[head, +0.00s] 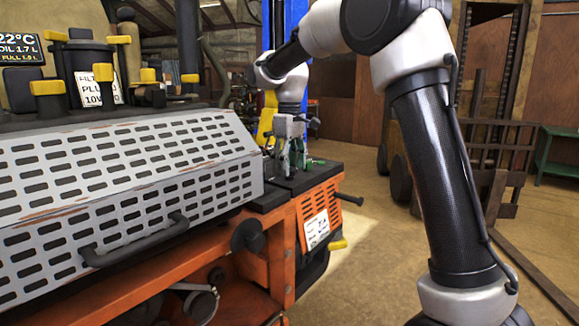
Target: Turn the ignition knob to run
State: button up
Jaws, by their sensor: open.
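My gripper (289,168) is at the end of my arm, pointing down over the dark top (318,176) of an orange box (318,212) right of the grey slotted cover. Its fingers look apart, with nothing visible held between them. Small green parts (316,161) show on that top beside the fingers. I cannot tell whether the ignition knob is under the gripper; no label for it is readable. A round black knob (247,236) sits on the front below the cover, and a black handle (349,199) sticks out of the orange box's right side.
A slotted grey cover (120,190) with a black bar handle (135,241) fills the left. Black containers with yellow parts and a display (20,47) stand behind it. A mast-like frame (495,110) and a green bench (558,152) are at right. Some floor is open between.

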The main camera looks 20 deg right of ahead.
jog(key=shift+f, duration=0.45)
jog(key=c, duration=1)
jog(key=shift+c, duration=0.2)
jog(key=shift+m, duration=0.3)
jog(key=m, duration=1.1)
jog(key=shift+m, duration=0.3)
